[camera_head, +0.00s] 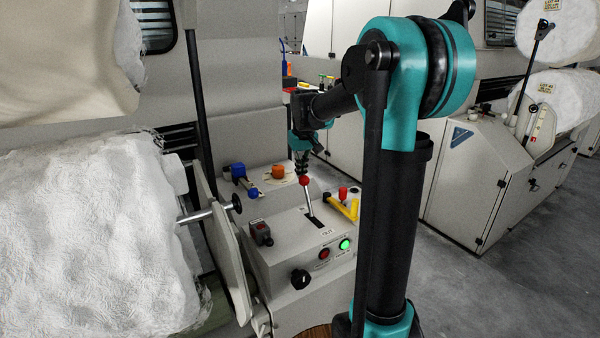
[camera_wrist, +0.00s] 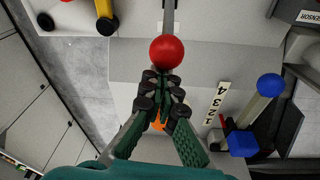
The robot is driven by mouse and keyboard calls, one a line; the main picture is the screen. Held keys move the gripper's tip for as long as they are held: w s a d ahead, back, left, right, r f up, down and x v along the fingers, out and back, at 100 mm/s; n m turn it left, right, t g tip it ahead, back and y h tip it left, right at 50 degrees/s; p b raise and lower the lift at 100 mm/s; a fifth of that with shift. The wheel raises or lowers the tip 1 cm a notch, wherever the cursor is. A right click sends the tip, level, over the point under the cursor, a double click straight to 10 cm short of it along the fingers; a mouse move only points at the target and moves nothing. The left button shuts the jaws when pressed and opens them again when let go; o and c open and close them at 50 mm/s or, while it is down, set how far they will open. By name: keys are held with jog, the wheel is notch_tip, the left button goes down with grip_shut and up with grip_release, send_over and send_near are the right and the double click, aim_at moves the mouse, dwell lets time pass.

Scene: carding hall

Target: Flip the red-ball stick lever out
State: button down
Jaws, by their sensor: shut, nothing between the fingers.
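The stick lever with the red ball (camera_head: 304,181) stands up from a slot in the top of the grey control box (camera_head: 278,240). Its metal shaft (camera_head: 308,200) leans slightly. In the wrist view the red ball (camera_wrist: 167,51) is just beyond the fingertips, near the top middle. My gripper (camera_head: 301,170) is directly above and behind the ball in the head view. In the wrist view my gripper (camera_wrist: 162,95) has its dark fingertips together, with nothing held. Whether the fingertips touch the ball cannot be told.
A yellow handle (camera_head: 345,208) and a red knob (camera_head: 343,193) are right of the lever. A blue-knobbed lever (camera_head: 239,171) and an orange knob (camera_head: 278,171) are behind. A black knob (camera_head: 300,279) and lit green button (camera_head: 344,244) are in front. A white fibre roll (camera_head: 90,240) fills the left.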

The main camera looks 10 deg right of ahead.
jog(key=s+d+t+y, duration=0.1)
jog(key=s+d+t, duration=0.2)
jog(key=s, duration=0.4)
jog(key=s+d+t+y, duration=0.1)
jog(key=s+d+t, duration=0.2)
jog(key=s, duration=0.5)
jog(key=shift+s+r, duration=0.15)
jog(key=shift+d, duration=0.1)
jog(key=w+r, duration=0.3)
jog(key=w, duration=0.1)
jog(key=s+d+r, duration=0.2)
jog(key=s+r, duration=0.3)
jog(key=s, duration=0.3)
jog(key=shift+d+r+t, duration=0.15)
jog(key=shift+r+t, duration=0.15)
jog(key=shift+s, duration=0.1)
dwell(0.3)
